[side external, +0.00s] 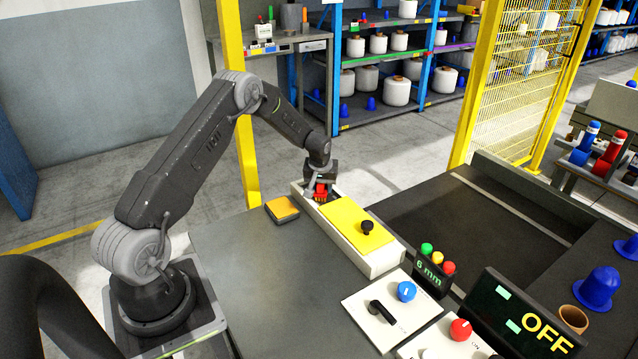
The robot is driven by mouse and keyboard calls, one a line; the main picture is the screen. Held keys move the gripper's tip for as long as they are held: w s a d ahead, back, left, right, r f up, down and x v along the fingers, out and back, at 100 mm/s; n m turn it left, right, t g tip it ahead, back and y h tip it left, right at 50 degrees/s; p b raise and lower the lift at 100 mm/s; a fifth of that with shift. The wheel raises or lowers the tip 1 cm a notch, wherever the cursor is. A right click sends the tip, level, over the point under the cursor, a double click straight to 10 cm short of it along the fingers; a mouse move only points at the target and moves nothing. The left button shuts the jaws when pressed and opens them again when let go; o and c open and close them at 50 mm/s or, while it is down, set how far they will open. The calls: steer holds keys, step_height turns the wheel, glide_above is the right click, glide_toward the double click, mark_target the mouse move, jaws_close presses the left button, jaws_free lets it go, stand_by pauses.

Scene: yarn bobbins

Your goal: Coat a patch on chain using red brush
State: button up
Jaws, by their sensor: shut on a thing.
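My gripper (320,178) points down over the far left end of a long white housing (382,266). It is shut on the red brush (321,190), whose pale bristle end points down into the uncovered end of the housing. A yellow cover (350,222) with a black knob (367,227) lies over the rest of the housing. The chain cannot be made out clearly; the gripper, the brush and the housing wall hide most of the opening. I cannot tell whether the bristles touch anything inside.
An orange-yellow pad in a dark tray (282,209) lies left of the housing. A control plate with a blue knob (406,291) and black lever stands in front. A lamp box (432,270) and an OFF display (520,325) are to the right. The grey tabletop (260,265) is largely clear.

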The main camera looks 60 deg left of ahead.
mark_target(335, 202)
steer(key=shift+d+f, duration=0.15)
steer(key=shift+d, duration=3.45)
steer(key=shift+c, duration=1.4)
steer(key=shift+s+a, duration=0.1)
steer(key=shift+a, duration=3.25)
steer(key=shift+a+r, duration=0.2)
steer(key=shift+a, duration=2.3)
steer(key=shift+r, duration=0.1)
steer(key=shift+r, duration=2.95)
steer(key=shift+r, duration=1.45)
